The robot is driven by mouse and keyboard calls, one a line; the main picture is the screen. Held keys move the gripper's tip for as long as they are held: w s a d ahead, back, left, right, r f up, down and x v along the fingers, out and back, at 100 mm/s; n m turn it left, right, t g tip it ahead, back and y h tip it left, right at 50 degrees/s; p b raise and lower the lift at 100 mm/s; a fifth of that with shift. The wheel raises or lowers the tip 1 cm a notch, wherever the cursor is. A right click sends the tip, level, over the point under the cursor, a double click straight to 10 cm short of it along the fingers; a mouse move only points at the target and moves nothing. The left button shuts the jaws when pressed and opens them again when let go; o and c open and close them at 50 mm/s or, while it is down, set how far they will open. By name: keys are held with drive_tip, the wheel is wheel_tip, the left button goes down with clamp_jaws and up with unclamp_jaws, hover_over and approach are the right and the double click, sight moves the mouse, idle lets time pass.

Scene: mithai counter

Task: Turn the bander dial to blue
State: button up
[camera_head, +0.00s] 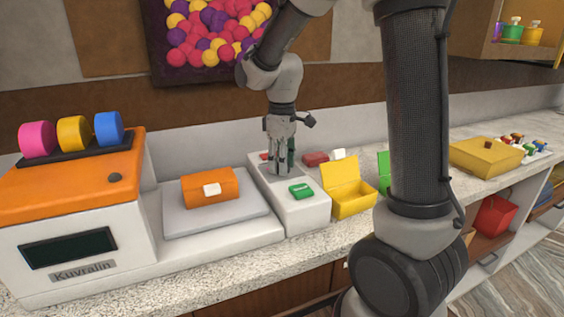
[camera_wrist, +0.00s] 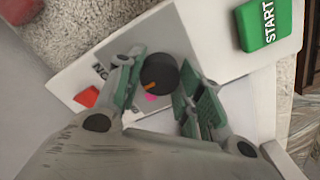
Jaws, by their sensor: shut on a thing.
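The bander dial (camera_wrist: 158,70) is a round black knob with an orange pointer line, on the white top of the bander (camera_head: 304,215). In the wrist view the line lies toward the knob's lower left, near a small pink mark (camera_wrist: 150,97). I see no blue mark; part of the surface around the knob is hidden by my fingers. My gripper (camera_head: 279,168) points down at the bander. In the wrist view my gripper (camera_wrist: 160,90) has its green-padded fingers on either side of the dial, shut on it. The head view hides the dial.
A green START button (camera_wrist: 264,22) and a red mark (camera_wrist: 87,96) are on the bander's top. An orange box (camera_head: 210,190) lies on a grey plate at left, beside the orange-topped machine (camera_head: 75,180) with pink, yellow and blue rolls. An open yellow box (camera_head: 346,190) stands close at right.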

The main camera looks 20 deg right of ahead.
drive_tip(key=shift+m, duration=0.4)
drive_tip(key=m, duration=0.3)
drive_tip(key=shift+m, duration=2.5)
drive_tip(key=o, duration=1)
drive_tip(key=shift+o, duration=0.2)
wheel_tip(320, 180, up, 12)
